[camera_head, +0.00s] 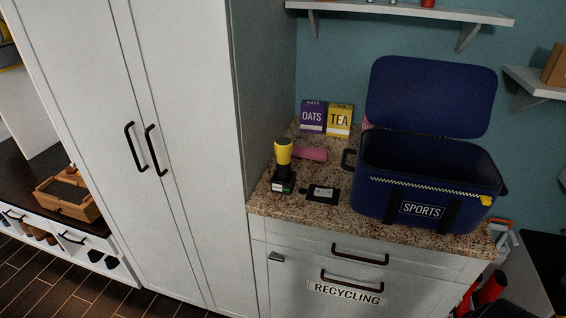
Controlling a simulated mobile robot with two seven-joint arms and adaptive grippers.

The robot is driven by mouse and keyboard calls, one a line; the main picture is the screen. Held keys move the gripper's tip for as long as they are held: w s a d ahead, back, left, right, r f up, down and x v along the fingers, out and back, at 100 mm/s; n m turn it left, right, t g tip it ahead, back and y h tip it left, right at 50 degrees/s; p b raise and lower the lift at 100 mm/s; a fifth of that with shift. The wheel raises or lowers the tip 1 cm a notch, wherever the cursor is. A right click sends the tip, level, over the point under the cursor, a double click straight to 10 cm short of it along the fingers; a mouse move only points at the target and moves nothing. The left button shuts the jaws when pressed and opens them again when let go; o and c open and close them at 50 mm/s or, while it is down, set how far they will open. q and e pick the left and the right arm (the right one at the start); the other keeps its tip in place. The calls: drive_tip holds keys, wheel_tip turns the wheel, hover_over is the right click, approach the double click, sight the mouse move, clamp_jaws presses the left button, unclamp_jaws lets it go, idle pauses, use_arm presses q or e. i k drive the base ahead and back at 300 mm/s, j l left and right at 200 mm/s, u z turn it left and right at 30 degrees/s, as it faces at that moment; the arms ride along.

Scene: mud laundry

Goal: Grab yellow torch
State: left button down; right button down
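The yellow torch (283,152) stands upright on the speckled countertop (310,212), near its left front, next to the tall white cabinet. It has a yellow head on top, a dark handle and a wide black base. Its whole front shows uncovered. Neither of my grippers is in view.
A small black item (323,193) lies right of the torch and a pink item (311,153) behind it. OATS (313,117) and TEA (340,121) boxes stand at the back. An open blue SPORTS cooler (420,188) fills the right. The tall white cabinet (200,120) borders the counter's left.

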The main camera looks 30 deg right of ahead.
sight(283, 146)
drive_tip(key=l+z, duration=0.35)
drive_tip(key=i+l+z, duration=0.1)
drive_tip(key=l+z, duration=0.25)
drive_tip(key=i+l+z, duration=0.1)
drive_tip(key=l+z, duration=0.3)
drive_tip(key=i+l+z, duration=0.15)
drive_tip(key=l+z, duration=0.2)
